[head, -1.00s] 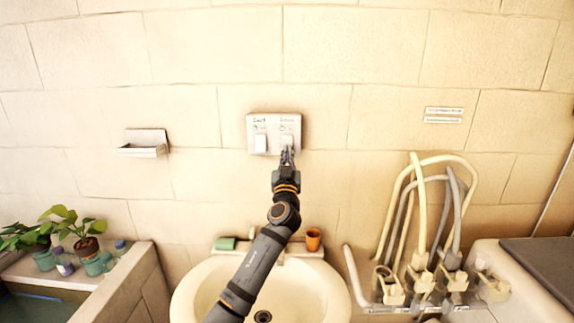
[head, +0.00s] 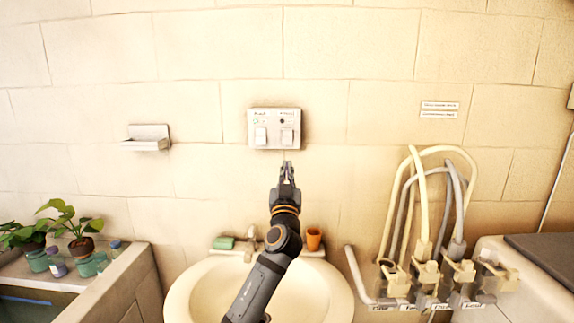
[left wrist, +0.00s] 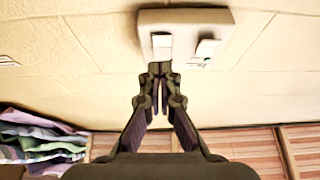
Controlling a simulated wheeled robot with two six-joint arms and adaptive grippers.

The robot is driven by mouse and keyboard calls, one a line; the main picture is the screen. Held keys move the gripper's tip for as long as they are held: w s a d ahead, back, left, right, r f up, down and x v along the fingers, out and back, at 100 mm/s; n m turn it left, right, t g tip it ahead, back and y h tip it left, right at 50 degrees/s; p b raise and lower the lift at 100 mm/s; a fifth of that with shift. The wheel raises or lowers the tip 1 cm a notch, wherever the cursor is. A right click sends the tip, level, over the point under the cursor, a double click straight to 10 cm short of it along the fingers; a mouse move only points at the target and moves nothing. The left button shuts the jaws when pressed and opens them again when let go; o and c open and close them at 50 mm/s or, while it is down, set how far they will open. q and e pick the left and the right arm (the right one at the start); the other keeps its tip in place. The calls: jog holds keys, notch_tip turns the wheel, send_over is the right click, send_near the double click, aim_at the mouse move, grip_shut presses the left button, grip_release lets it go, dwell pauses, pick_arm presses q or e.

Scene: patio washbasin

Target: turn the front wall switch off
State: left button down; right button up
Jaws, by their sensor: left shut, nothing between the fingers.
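A pale switch plate (head: 252,116) is on the tiled wall above the basin. It bears a left rocker (head: 261,136) and a right rocker (head: 287,137), with a small mark above each; the mark over the right one is dark. The labels are too blurred to read. My left gripper (head: 287,166) is shut and empty, just below the right rocker and apart from it. In the left wrist view its fingertips (left wrist: 160,70) are together near one rocker (left wrist: 161,45); the other rocker (left wrist: 207,50) looks tilted. My right gripper is not in view.
A basin (head: 180,300) stands below, with a green soap (head: 223,243) and an orange cup (head: 314,239) on its back ledge. Hoses with valves (head: 425,272) are at the right. Potted plants (head: 80,245) are at the left. A soap dish (head: 148,138) hangs on the wall.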

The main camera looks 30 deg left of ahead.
pick_arm(q)
jog(key=s+f, duration=0.1)
jog(key=s+d+f+b, duration=0.1)
jog(key=shift+s+d+f, duration=0.2)
jog(key=shift+f, duration=0.1)
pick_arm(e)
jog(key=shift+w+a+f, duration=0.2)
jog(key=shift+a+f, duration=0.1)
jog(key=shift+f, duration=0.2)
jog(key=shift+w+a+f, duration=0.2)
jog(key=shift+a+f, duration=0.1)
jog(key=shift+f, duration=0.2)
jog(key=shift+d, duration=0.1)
